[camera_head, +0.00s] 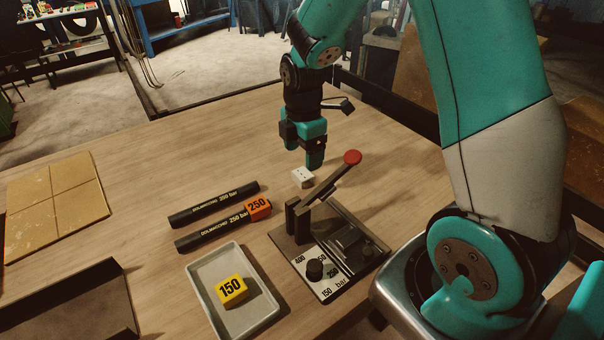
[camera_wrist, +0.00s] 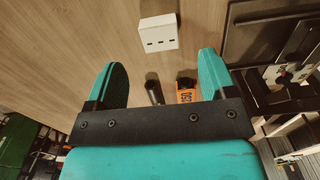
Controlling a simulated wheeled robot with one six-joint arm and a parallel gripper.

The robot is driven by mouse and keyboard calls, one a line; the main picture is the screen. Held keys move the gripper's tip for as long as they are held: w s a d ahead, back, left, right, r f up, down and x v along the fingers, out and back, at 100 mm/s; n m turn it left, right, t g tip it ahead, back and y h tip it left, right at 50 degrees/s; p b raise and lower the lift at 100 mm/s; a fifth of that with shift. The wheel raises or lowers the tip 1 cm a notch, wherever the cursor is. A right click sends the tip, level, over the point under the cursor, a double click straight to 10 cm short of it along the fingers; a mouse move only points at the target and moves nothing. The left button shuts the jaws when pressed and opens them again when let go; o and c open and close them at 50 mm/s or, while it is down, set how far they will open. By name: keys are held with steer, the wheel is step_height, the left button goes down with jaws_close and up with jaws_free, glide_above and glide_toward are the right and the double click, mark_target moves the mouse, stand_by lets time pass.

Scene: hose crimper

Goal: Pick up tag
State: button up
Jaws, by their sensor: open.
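A white block-shaped tag (camera_head: 303,177) with small dark marks lies on the wooden table, just behind the crimper. It also shows in the wrist view (camera_wrist: 158,33), ahead of the fingertips. A yellow tag marked 150 (camera_head: 232,291) lies in a grey tray. An orange tag marked 250 (camera_head: 258,208) is at the right end of the nearer black hose, and shows in the wrist view (camera_wrist: 187,92) between the fingers. My gripper (camera_head: 315,158) is open and empty, pointing down above the table close to the white tag. Its two teal fingers (camera_wrist: 160,75) are spread apart.
The crimper (camera_head: 335,250) has a raised lever with a red knob (camera_head: 352,157) near my gripper. Two black hoses (camera_head: 213,204) lie left of it. The grey tray (camera_head: 203,291) is at the front. A tan square panel (camera_head: 54,203) lies at far left.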

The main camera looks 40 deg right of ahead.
mark_target(303, 173)
steer(key=shift+f+p, duration=0.8)
steer(key=shift+f, duration=2.2)
steer(key=c, duration=1)
steer(key=shift+r, duration=0.1)
